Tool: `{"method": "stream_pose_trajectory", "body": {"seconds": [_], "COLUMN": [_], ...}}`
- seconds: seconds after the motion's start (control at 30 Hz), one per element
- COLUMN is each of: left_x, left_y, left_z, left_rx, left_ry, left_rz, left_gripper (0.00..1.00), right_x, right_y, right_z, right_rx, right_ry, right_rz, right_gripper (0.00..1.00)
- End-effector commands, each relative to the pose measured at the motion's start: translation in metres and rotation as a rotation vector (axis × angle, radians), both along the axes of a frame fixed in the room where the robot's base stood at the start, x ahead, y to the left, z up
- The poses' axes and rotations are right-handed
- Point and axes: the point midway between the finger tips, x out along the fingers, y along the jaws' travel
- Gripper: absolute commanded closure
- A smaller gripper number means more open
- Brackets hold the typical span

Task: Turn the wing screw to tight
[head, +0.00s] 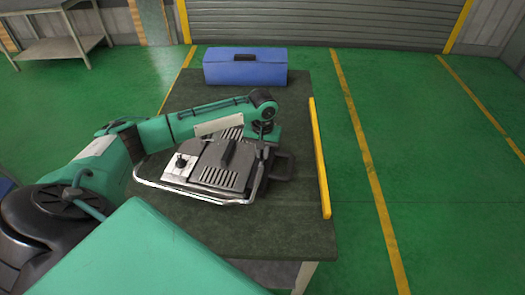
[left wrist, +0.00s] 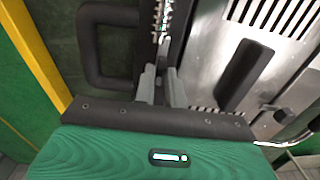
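The grey metal heating device (head: 225,160) lies on the dark table, with slotted plates, a black handle and a bright tubular frame. My left gripper (head: 264,140) is over its right side, pointing down; its fingers are hard to make out there. In the left wrist view the two grey fingers of my left gripper (left wrist: 161,75) are close together at a dark slotted rail of the device (left wrist: 225,70). A thin light metal piece, perhaps the wing screw (left wrist: 162,47), shows at the fingertips. Whether they grip it is unclear. My right gripper is not in view.
A blue toolbox (head: 245,68) stands at the table's far end. A yellow bar (head: 320,160) runs along the table's right edge. The table (head: 285,225) is bare in front of the device. A black loop handle (left wrist: 88,50) is left of the fingers.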

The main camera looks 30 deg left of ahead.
Motion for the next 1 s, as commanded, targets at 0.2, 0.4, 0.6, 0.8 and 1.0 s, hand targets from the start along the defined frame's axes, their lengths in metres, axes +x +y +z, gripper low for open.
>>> {"method": "stream_pose_trajectory", "body": {"seconds": [0.2,0.4,0.6,0.8,1.0], "left_x": [0.0,0.0,0.0,-0.001,0.0], "left_y": [0.0,0.0,-0.001,0.0,0.0], "left_z": [0.001,0.002,0.005,0.006,0.005], "left_rx": [0.0,0.0,-0.001,-0.001,-0.002], "left_ry": [0.0,0.001,0.003,0.004,0.003], "left_rz": [0.0,-0.025,-0.118,-0.277,-0.468], "left_gripper": [1.0,1.0,1.0,1.0,1.0], "right_x": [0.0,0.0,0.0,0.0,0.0], "right_y": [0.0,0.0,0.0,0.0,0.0], "right_z": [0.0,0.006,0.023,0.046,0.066], "right_rx": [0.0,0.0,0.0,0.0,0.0], "right_ry": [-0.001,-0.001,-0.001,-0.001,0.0], "right_rz": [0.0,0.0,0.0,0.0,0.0], "right_gripper": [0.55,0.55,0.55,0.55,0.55]}}
